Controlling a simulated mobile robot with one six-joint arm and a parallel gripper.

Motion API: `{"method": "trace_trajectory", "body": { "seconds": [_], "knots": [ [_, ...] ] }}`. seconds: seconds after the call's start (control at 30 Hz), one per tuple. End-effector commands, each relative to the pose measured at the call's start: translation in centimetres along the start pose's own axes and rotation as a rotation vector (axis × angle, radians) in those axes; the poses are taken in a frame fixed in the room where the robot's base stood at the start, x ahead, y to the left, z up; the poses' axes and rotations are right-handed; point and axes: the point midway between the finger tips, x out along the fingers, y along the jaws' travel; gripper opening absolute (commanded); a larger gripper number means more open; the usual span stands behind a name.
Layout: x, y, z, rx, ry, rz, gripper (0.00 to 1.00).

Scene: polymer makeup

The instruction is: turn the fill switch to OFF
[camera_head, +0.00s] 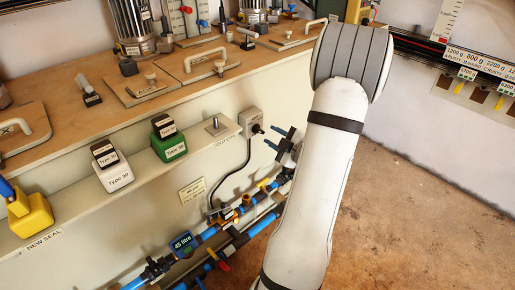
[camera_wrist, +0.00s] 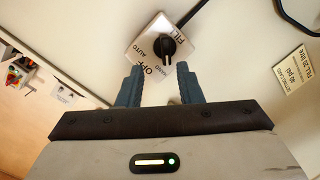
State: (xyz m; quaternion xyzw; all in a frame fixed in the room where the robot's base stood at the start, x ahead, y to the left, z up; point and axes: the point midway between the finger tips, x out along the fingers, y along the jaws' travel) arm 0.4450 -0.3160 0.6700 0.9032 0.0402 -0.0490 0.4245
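The fill switch is a black rotary knob (camera_wrist: 173,46) on a square metal plate (camera_wrist: 148,38) marked FILL, OFF, HAND and AUTO. In the wrist view it lies just beyond my fingertips.
A black cable (camera_head: 246,155) hangs from the switch box to blue pipework with valves (camera_head: 205,237) below. A shelf (camera_head: 120,190) with Type 30 blocks and a yellow holder (camera_head: 30,216) runs left of the switch. A wooden bench (camera_head: 115,72) is above. The floor (camera_head: 410,220) at right is clear.

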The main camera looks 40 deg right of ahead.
Motion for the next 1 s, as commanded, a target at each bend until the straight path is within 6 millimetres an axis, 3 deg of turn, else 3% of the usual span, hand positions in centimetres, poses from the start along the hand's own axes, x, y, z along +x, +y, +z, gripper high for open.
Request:
{"method": "trace_trajectory", "body": {
  "seconds": [0.03, 0.23, 0.7, 1.0],
  "knots": [
    [-0.6, -1.1, 1.4, 0.003, 0.031, 0.019, 0.33],
    [-1.7, -1.5, 1.9, -0.001, 0.114, 0.062, 0.33],
    [4.7, -1.1, 1.0, -0.001, 0.118, 0.063, 0.33],
    [5.6, -0.9, 0.9, 0.001, 0.116, 0.064, 0.33]
  ]
}}
